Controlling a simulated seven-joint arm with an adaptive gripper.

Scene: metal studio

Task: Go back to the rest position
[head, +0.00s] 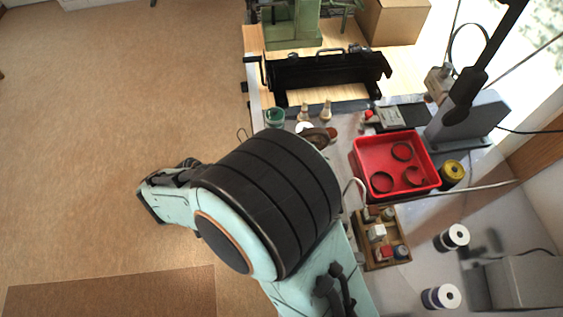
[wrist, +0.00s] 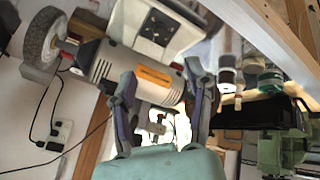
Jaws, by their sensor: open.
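My gripper (wrist: 162,88) shows in the wrist view with its two dark fingers spread apart. Nothing is between the fingertips that I can tell is held; a grey machine with an orange label (wrist: 153,76) shows behind them. In the head view my arm's large black and teal joint fills the middle, over the floor and the bench's left edge. The gripper's fingers cannot be made out clearly there.
The bench holds a red tray (head: 366,159) with round parts, a wooden organizer (head: 403,228), white-ended spools (head: 455,237), a yellow spool (head: 452,173) and a black metal frame (head: 325,68). A lamp arm (head: 466,88) stands at right. Floor at left is clear.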

